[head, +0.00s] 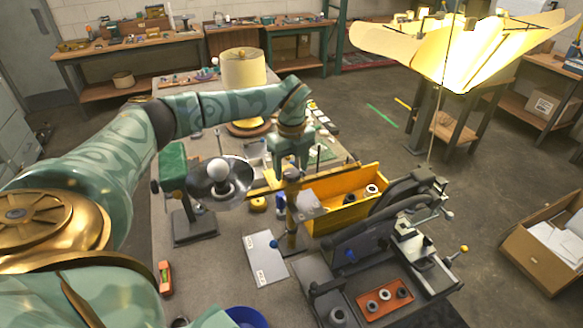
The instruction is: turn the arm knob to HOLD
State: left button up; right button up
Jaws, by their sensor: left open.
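My left gripper (291,168) reaches over the bench from the left, pointing down and open. Just below it is the top of an upright brass post (291,222); I cannot tell whether they touch. A small blue knob (274,244) shows at the post's left side, over a pale plate (264,262) with small labels too tiny to read. I cannot tell for sure which part is the arm knob, or its setting. My right gripper is not in view.
A yellow bin (345,213) stands right of the post. A dark machine (365,248) and a red tray (385,300) are in front of it. A drum shade (243,68) stands behind. A lit shade (455,50) hangs upper right. A blue bowl (245,318) is at the near edge.

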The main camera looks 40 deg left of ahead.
pick_arm(q)
jog(key=shift+a+f, duration=0.1)
jog(key=shift+f, duration=0.4)
jog(key=c, duration=1)
jog(key=shift+r, duration=0.1)
